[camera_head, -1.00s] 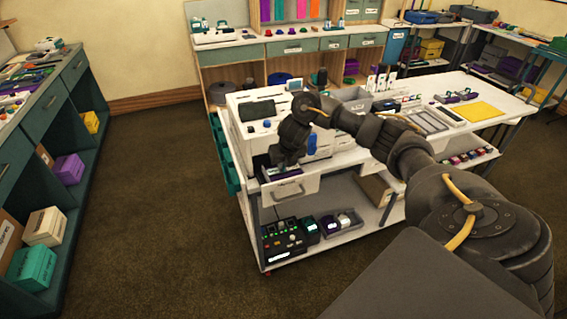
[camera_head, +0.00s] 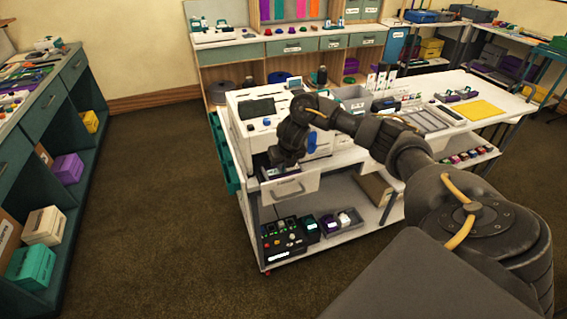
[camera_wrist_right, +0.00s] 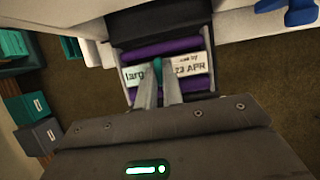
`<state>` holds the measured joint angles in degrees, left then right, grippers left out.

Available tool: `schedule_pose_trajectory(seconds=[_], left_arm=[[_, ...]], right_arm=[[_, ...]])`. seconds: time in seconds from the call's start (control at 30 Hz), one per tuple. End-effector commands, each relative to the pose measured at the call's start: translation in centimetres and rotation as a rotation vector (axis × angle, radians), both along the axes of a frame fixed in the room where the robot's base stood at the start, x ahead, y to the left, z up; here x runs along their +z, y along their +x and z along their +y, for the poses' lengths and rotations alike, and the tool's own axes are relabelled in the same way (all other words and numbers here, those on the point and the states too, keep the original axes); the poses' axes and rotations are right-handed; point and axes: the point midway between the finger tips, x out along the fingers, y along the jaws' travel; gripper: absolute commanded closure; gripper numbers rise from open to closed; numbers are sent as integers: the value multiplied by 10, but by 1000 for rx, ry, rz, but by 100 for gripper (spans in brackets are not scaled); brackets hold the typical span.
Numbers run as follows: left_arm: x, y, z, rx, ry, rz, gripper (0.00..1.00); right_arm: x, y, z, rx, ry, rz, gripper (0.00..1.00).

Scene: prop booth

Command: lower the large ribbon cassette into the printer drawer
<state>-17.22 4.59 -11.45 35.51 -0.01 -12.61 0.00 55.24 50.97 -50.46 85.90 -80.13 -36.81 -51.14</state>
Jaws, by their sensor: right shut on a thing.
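The large ribbon cassette (camera_wrist_right: 175,49) shows in the right wrist view, dark with purple ribbon rolls and white labels reading "larg…" and "23 APR". My right gripper (camera_wrist_right: 159,84) is shut on its teal grip, with a finger on each side. The white printer (camera_head: 240,135) stands behind. My left gripper is out of view.
The printer stands on a white wheeled bench (camera_head: 350,157). Its lower shelf holds a black control box (camera_head: 283,238) and small cassettes (camera_head: 330,224). A grey bin (camera_head: 352,100) stands right of the printer, near my right arm. The floor at the left is open.

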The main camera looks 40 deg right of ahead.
Motion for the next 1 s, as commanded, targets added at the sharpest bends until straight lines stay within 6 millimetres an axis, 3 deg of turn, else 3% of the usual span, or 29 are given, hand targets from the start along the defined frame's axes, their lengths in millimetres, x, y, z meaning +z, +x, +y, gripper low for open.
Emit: schedule_pose_trajectory(seconds=[0.3,0.77,0.8,1.0], left_arm=[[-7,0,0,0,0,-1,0],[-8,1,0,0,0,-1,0],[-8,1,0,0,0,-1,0],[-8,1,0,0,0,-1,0]], right_arm=[[-11,0,1,-4,-11,2,100],[-13,1,1,-4,-15,2,100],[-13,1,1,-4,-15,2,88],[-13,1,1,-4,-14,3,66]])
